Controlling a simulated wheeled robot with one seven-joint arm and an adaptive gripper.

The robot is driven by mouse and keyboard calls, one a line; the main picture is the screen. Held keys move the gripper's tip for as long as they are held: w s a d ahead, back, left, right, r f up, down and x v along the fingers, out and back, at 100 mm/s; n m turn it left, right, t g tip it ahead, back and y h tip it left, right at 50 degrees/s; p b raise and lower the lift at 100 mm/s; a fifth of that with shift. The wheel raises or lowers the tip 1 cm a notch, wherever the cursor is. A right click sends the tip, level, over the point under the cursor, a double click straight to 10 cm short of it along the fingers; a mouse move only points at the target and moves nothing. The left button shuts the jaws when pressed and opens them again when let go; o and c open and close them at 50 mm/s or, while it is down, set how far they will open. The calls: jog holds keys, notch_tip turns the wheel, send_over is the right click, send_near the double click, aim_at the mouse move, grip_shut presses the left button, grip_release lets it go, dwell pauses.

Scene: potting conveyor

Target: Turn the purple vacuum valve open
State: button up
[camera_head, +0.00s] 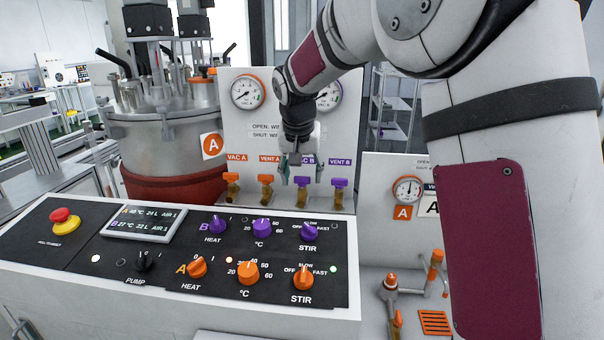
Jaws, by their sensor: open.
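Small valves with coloured handles stand in a row on the upright white panel (247,112). The purple vacuum valve (301,182), below a partly covered label ending in "C B", is third from the left. Its handle looks crosswise, on a brass body. My gripper (302,174) hangs pointing down in front of the panel, at this valve, with its fingers apart on either side of the purple handle. I cannot tell whether they touch it. The gripper covers part of the label.
The orange VAC A valve (231,178) and orange VENT A valve (266,180) are to the left; the purple VENT B valve (339,183) is close right. A black control console (130,258) with knobs lies in front. A steel tank (165,140) stands left.

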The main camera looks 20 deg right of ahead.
jog(key=shift+w+f, duration=0.1)
jog(key=shift+f, duration=0.1)
jog(key=c, duration=1.2)
jog(key=shift+o, duration=0.2)
